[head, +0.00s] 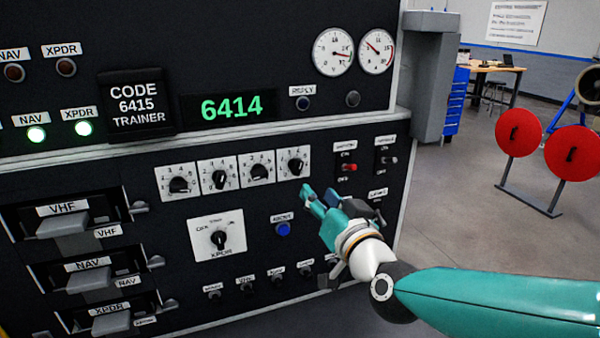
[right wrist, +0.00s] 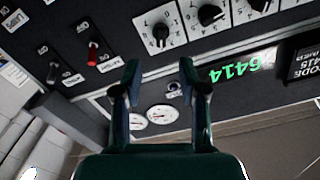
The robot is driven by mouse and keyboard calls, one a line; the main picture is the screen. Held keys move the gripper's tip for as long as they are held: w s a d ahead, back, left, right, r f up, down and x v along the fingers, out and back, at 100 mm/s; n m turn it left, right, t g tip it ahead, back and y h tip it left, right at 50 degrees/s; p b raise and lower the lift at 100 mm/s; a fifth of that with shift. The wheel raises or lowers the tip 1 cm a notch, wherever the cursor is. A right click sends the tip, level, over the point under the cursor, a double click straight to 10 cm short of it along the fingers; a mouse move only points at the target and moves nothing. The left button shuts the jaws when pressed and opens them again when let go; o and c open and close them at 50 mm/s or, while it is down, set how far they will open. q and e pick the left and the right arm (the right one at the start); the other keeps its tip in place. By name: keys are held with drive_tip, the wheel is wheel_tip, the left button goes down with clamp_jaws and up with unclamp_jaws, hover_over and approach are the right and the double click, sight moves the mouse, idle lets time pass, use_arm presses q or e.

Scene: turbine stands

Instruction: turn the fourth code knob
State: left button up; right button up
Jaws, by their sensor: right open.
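The fourth code knob (head: 294,165) is a black knob on a white dial plate, rightmost in a row on the dark panel. The green display (head: 231,106) reads 6414, and the placard (head: 136,104) reads CODE 6415 TRAINER. My right gripper (head: 318,196) is open and empty, just below and right of the fourth knob in the head view. In the right wrist view, which shows the panel upside down, the fourth knob (right wrist: 160,33) lies beyond the gap between the open fingers (right wrist: 158,70), apart from them. My left gripper is out of view.
The third code knob (head: 257,172) sits close beside the fourth. Right of it are a red toggle switch (head: 348,167) and a second switch (head: 388,160). A blue button (head: 283,229) and the XPDR selector knob (head: 219,239) are below. A ledge (head: 330,125) juts out above.

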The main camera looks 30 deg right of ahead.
sight(299, 170)
drive_tip(key=p+x, duration=0.2)
drive_tip(key=x, duration=0.8)
drive_tip(key=shift+w+r, duration=0.1)
drive_tip(key=shift+w, duration=0.1)
